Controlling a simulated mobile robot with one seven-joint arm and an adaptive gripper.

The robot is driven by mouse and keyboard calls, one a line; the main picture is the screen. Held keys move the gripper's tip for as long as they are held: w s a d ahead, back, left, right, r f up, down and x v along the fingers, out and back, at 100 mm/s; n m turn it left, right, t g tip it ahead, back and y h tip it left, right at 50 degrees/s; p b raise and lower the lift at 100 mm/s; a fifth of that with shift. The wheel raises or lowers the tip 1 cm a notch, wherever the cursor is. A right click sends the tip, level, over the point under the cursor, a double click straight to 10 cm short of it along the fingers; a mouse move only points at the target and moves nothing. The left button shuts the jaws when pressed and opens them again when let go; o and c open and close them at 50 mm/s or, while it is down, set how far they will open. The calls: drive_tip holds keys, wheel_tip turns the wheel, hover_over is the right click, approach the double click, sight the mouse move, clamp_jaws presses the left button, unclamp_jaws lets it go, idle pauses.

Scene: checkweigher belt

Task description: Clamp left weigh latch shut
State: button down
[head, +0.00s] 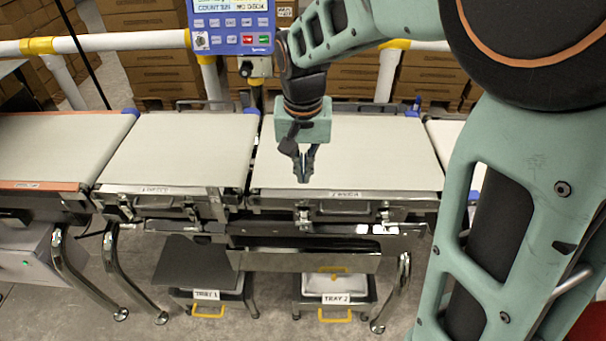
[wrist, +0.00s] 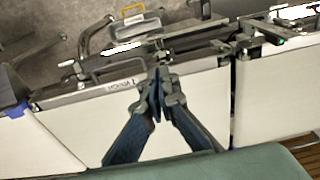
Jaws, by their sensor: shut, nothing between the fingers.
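The weigh section (head: 345,150) is a pale belt with a "2 WEIGH" label on its front edge. The left weigh latch (head: 304,216) is a small metal clamp on the front face, left of a bar handle. The right weigh latch (head: 386,214) sits at the handle's other end. I cannot tell whether the left latch's lever is clamped. My gripper (head: 304,180) is shut and empty, pointing down over the belt's front part, behind the left latch and apart from it. In the wrist view my gripper (wrist: 157,76) appears beside the front edge, partly covering the latch area.
The infeed section (head: 180,145) adjoins on the left, with its own front latches. Below stand tray 1 (head: 207,295) and tray 2 (head: 335,299) with yellow handles. A blue control panel (head: 232,25) and a white rail (head: 125,41) are behind. The belt surface is clear.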

approach(303, 213)
drive_tip(key=s+f, duration=0.2)
drive_tip(key=shift+s+f, duration=0.3)
drive_tip(key=shift+f, duration=0.1)
drive_tip(key=shift+s+f, duration=0.25)
drive_tip(key=shift+f, duration=0.4)
drive_tip(key=shift+f+b, duration=0.15)
drive_tip(key=shift+b, duration=0.45)
